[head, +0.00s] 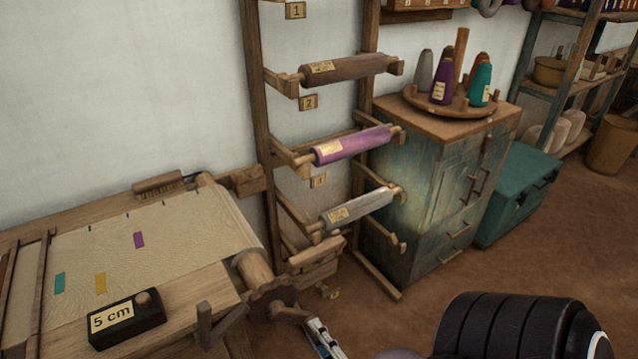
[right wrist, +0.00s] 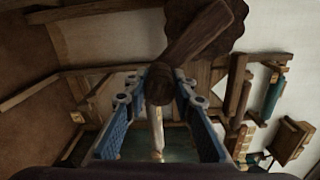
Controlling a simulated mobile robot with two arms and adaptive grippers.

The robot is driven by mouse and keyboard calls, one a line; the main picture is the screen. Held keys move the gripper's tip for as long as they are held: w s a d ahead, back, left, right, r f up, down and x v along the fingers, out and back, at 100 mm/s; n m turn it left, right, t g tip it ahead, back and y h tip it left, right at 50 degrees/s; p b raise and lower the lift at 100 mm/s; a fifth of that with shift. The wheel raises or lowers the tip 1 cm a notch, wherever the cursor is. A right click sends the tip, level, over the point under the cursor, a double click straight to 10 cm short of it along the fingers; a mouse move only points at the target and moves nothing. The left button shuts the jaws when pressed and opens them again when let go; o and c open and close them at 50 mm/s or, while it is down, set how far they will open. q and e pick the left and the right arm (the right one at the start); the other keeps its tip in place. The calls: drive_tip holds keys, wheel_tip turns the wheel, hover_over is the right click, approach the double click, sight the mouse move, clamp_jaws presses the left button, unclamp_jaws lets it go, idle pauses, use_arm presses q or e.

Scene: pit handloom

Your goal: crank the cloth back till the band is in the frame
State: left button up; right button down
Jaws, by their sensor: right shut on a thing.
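The cream cloth (head: 185,235) lies flat over the loom and wraps onto the wooden cloth beam (head: 254,270) at its right end. It carries small teal, yellow and purple marks and dark ticks along the far edge. A wooden crank (head: 285,311) sits at the near end of the beam, by a toothed wheel. My right gripper (head: 318,328) is at the crank, partly cut off by the bottom edge. In the right wrist view its fingers are shut on the crank's handle (right wrist: 159,85), with the crank arm (right wrist: 195,48) and the dark toothed wheel (right wrist: 212,18) beyond. My left gripper is not visible.
A black block labelled "5 cm" (head: 125,318) stands on the loom's near rail. A wall rack holds brown, purple (head: 350,146) and grey rolls. A worn cabinet (head: 430,185) bears yarn cones, with a teal chest (head: 515,195) beside it. Floor is clear between them and me.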

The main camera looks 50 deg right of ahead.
drive_tip(key=c, duration=1.6)
unclamp_jaws()
drive_tip(key=shift+w, duration=0.2)
drive_tip(key=v, duration=1.2)
drive_tip(key=shift+s, duration=0.1)
drive_tip(key=shift+c, duration=0.7)
